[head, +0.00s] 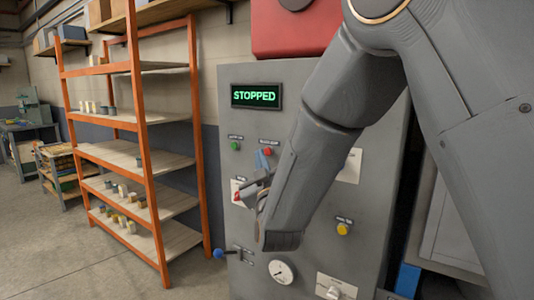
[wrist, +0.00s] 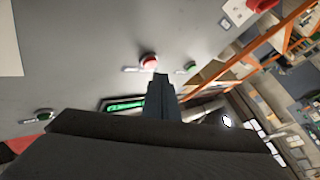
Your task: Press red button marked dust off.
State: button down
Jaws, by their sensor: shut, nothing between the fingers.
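The red button (head: 268,152) sits on the grey control panel (head: 300,100), below the display (head: 257,96) reading STOPPED. A small label is above it, too small to read. The red button also shows in the wrist view (wrist: 148,62), just beyond my fingertips. My gripper (head: 262,160) is shut and empty, with its tips close in front of the button and slightly to its left in the head view. In the wrist view my gripper (wrist: 160,76) points toward the panel beside the button. I cannot tell whether the tips touch it.
A green button (head: 235,146) is left of the red one. An orange shelf rack (head: 140,150) stands to the left.

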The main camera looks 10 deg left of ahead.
jog(key=s, duration=0.1)
jog(key=s+a, duration=0.1)
jog(key=s, duration=0.1)
jog(key=s+a, duration=0.1)
jog(key=shift+s, duration=0.3)
dwell(0.7)
